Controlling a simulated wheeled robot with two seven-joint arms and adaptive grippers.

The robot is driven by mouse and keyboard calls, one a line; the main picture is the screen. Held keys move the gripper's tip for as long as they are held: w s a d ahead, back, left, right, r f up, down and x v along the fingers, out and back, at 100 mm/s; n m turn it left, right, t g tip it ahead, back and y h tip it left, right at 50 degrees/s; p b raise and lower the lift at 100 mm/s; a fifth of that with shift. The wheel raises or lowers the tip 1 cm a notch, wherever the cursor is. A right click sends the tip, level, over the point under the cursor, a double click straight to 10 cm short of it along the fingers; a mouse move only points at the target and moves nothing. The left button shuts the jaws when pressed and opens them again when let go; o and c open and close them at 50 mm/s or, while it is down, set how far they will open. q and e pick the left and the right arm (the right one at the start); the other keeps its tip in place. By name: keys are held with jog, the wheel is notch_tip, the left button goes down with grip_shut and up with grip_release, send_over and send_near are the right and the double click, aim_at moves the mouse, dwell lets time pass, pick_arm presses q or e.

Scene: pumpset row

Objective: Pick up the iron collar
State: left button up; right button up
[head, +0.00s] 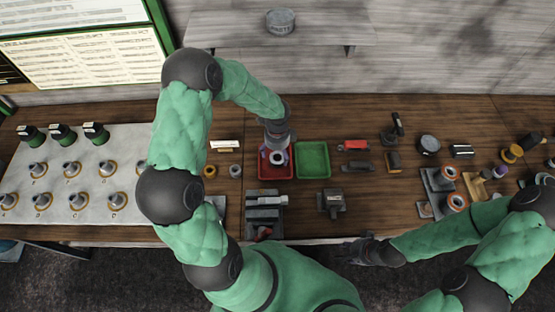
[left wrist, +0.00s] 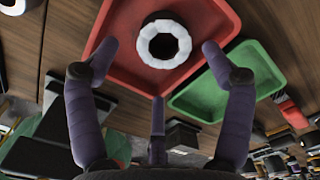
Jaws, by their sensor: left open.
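The iron collar, a pale grey ring with a dark round hole (left wrist: 164,44), lies in the red tray (left wrist: 122,20). In the head view the collar (head: 277,157) shows just below my left gripper (head: 276,147), and the tray (head: 263,174) is partly hidden by it. My left gripper also shows in the left wrist view (left wrist: 159,62). Its purple fingers are open and spread either side of the collar, with nothing held between them. I cannot tell how high above the collar they are. My right gripper (head: 356,250) is low at the table's front edge, its fingers unclear.
A green tray (head: 312,160) stands right beside the red tray. A grey vice-like block (head: 264,213) and another metal fixture (head: 331,203) are in front. Small rings lie to the left, near a pale mat (head: 75,212) with several fittings. Parts and stands crowd the right.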

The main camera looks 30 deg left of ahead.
aim_at(278, 157)
pick_arm(q)
jog(key=f, duration=0.5)
jog(key=shift+w+a, duration=0.15)
jog(key=shift+w, duration=0.2)
jog(key=shift+r, duration=0.1)
jog(key=c, duration=1.6)
jog(key=shift+c, duration=0.2)
jog(key=shift+r, duration=0.55)
jog(key=s+d+r, duration=0.9)
jog(key=s+r, duration=0.1)
jog(key=r, duration=0.2)
jog(key=shift+d, duration=0.4)
jog(key=shift+f, duration=0.15)
